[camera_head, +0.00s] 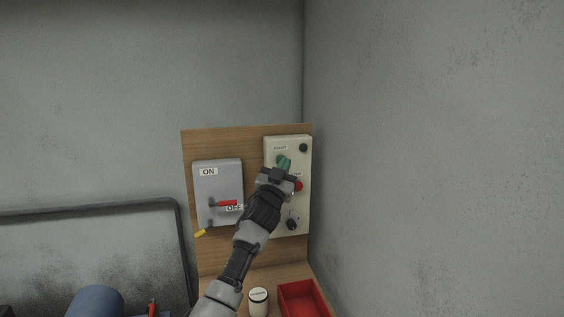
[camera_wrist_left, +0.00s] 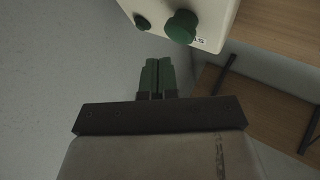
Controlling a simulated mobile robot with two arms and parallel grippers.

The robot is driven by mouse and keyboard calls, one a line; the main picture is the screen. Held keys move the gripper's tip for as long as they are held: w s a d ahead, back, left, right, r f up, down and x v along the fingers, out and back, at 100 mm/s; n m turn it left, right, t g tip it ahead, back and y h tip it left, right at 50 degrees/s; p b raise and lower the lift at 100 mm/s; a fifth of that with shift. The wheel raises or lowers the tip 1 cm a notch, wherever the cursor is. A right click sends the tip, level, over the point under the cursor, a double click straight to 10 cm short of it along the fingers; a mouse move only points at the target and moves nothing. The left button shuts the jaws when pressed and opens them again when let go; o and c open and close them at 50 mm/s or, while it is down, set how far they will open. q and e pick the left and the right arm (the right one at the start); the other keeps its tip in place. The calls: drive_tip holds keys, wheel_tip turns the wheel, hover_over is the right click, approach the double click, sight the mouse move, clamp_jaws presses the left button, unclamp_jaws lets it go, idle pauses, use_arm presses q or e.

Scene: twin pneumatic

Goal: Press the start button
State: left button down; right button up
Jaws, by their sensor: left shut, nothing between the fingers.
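The start button is a green mushroom-shaped knob (camera_wrist_left: 181,26) on a pale control box, at the top of the left wrist view. In the head view the box (camera_head: 300,168) is on the right of a wooden board, and the button's place under the START label is largely covered by my gripper. My left gripper (camera_head: 285,163) has green fingertips, shut and empty, in front of the box. The left wrist view shows the fingers (camera_wrist_left: 157,76) together, with a visible gap in the picture between their tips and the button. My right gripper is not in view.
A dark green round part (camera_head: 303,147) and a red button (camera_head: 298,186) are on the box, with a black knob (camera_head: 292,224) below. A grey ON/OFF switch box (camera_head: 204,185) with a red lever is beside it. A red bin (camera_head: 303,299) and white jar (camera_head: 258,301) stand below.

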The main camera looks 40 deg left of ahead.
use_arm(q)
drive_tip(key=s+d+p, duration=0.1)
drive_tip(key=s+d, duration=0.2)
drive_tip(key=shift+d, duration=0.2)
idle(0.5)
